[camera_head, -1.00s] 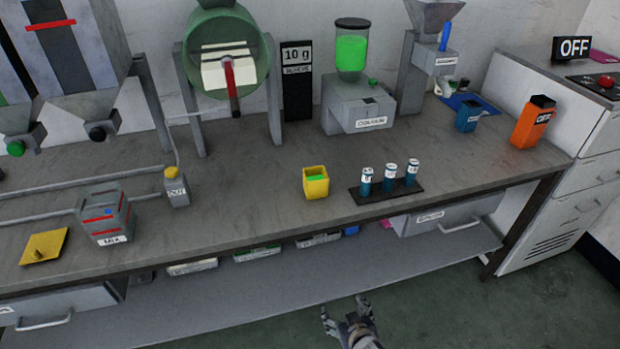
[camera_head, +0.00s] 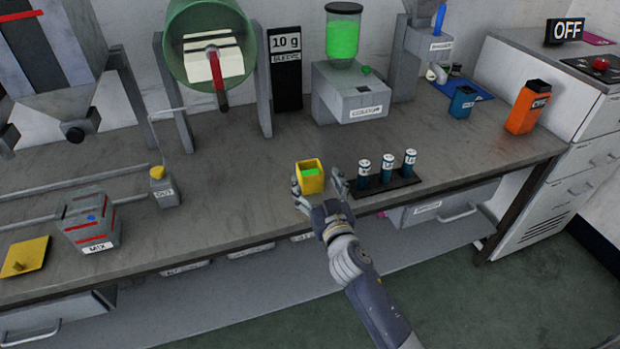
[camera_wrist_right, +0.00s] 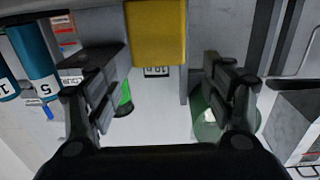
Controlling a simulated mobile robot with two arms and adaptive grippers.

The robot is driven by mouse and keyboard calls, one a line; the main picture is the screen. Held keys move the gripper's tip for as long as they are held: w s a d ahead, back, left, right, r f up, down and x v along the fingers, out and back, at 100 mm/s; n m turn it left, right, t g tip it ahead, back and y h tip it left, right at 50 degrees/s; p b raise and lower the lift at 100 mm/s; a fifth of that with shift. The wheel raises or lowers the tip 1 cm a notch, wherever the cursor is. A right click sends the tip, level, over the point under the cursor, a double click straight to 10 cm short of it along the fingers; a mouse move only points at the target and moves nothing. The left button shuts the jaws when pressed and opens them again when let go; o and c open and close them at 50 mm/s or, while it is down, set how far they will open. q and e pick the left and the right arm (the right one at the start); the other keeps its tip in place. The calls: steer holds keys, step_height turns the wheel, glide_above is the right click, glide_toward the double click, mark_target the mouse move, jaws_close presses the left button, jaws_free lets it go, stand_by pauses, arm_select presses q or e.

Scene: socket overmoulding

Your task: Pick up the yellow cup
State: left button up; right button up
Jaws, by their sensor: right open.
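The yellow cup (camera_head: 312,185) stands upright on the workbench near its front edge, with green material inside. My right gripper (camera_head: 317,190) is open at the bench's front edge, its fingers at either side of the cup. In the right wrist view, the yellow cup (camera_wrist_right: 157,35) is straight ahead, at the top middle, between the lines of the two spread fingers (camera_wrist_right: 160,88). It looks to be just past the fingertips, and I see no contact. My left gripper is not in view.
A black rack (camera_head: 385,185) with 3 blue vials stands close to the right of my gripper. The grey MIX box (camera_head: 92,222) and a yellow plate (camera_head: 25,256) are at the left. The workbench (camera_head: 235,195) is bare left of the cup.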

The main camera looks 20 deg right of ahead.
mark_target(310, 168)
steer(key=shift+w+d+f, duration=0.1)
steer(key=shift+w+f, duration=0.1)
steer(key=shift+w, duration=1.5)
steer(key=shift+w+d+f, duration=0.1)
steer(key=shift+w+f, duration=0.05)
steer(key=shift+w, duration=1.5)
steer(key=c, duration=1.2)
